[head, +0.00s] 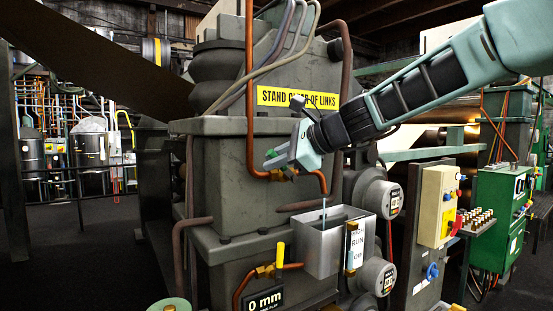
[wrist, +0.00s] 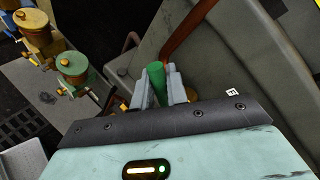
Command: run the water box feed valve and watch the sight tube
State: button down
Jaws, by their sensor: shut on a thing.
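My gripper (head: 277,160) is shut on the green feed valve handle (wrist: 157,83), which shows between the two fingers in the wrist view. In the head view the fingers hide most of the handle, at the copper pipe (head: 250,100) on the grey stand. The open-topped metal water box (head: 315,247) is below and to the right. A thin pale blue line runs from the pipe's end down into the box. The sight tube (head: 350,247) stands on the box's right face beside a HIGH, RUN, LOW plate (head: 357,246). Its level is too small to tell.
Round gauges (head: 388,199) jut out at right. A yellow control box (head: 437,205) and green cabinet (head: 499,215) stand farther right. Brass and green-topped fittings (wrist: 74,63) show in the wrist view.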

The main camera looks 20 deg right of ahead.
jog(key=c, duration=1.4)
grip_release()
jog(key=shift+c, duration=0.2)
jog(key=b+v, duration=0.5)
jog(key=v, duration=1.2)
jog(key=shift+d, duration=0.2)
jog(key=shift+o, duration=0.3)
jog(key=shift+s, duration=0.15)
